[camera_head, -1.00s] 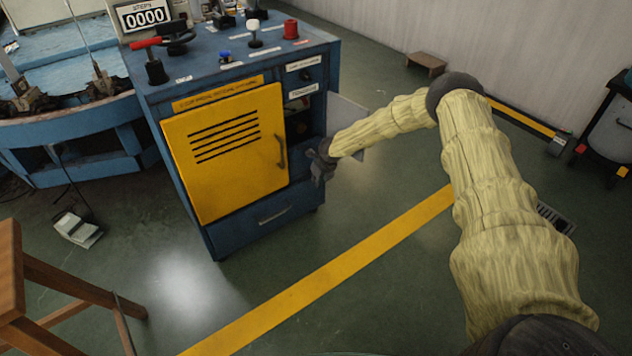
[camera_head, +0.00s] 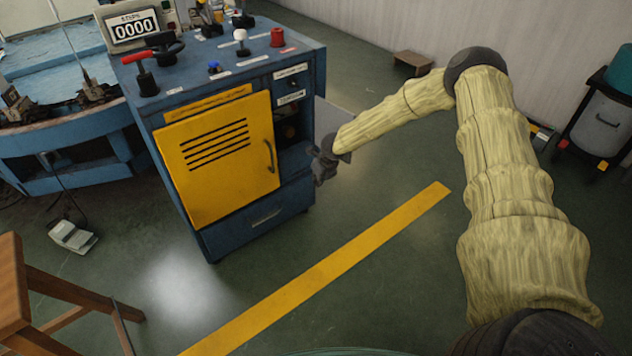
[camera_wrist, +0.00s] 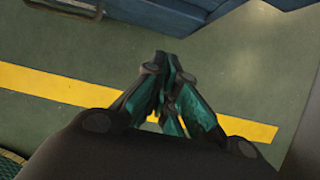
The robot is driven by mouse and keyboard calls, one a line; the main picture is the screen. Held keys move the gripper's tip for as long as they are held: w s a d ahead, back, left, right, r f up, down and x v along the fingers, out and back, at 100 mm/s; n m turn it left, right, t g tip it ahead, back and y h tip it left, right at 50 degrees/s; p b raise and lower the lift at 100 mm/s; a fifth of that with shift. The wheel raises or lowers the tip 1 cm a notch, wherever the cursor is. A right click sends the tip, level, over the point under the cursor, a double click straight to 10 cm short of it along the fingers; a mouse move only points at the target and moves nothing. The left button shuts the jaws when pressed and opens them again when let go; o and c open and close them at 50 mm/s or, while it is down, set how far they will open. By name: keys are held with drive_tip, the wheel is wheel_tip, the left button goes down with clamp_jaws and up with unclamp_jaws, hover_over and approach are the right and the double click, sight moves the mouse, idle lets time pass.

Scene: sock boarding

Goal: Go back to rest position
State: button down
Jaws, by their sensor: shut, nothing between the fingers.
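My gripper (camera_head: 322,169) is at the end of my sleeved arm, just right of the blue control cabinet (camera_head: 225,232) in the head view. In the wrist view my gripper (camera_wrist: 168,62) has its dark and teal fingers together, empty, over the green floor and the yellow floor stripe (camera_wrist: 60,84). Whether my gripper touches the cabinet's side cannot be told from the head view, but a strip of floor shows around the fingers in the wrist view.
A red-handled lever (camera_head: 140,62), knobs and a counter display reading 0000 (camera_head: 133,27) are on the cabinet top. A wooden stool (camera_head: 20,290) stands at lower left. A grey bin (camera_head: 605,120) stands at far right. The floor around the yellow stripe (camera_head: 330,262) is clear.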

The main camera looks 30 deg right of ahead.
drive_tip(key=s+a+f+n+g+h, duration=0.1)
drive_tip(key=s+a+f+n, duration=0.3)
drive_tip(key=s+a+n, duration=0.45)
drive_tip(key=s+a+f+n+g, duration=0.1)
drive_tip(key=s+a+f+n, duration=0.35)
drive_tip(key=s, duration=0.65)
drive_tip(key=s+a+r+n+g, duration=0.1)
drive_tip(key=s+a+n, duration=0.3)
drive_tip(key=s+n, duration=0.65)
drive_tip(key=s+a+r+n, duration=0.1)
drive_tip(key=s+a+n, duration=0.3)
drive_tip(key=s, duration=1.1)
drive_tip(key=s+r+n+g, duration=0.2)
drive_tip(key=s+r+n, duration=0.2)
drive_tip(key=s+n, duration=0.45)
wheel_tip(320, 180, up, 22)
drive_tip(key=m+p, duration=0.2)
drive_tip(key=p, duration=2.2)
drive_tip(key=shift+s+r+t, duration=0.25)
drive_tip(key=shift+s+t, duration=0.05)
drive_tip(key=shift+s, duration=0.1)
drive_tip(key=shift+d, duration=0.15)
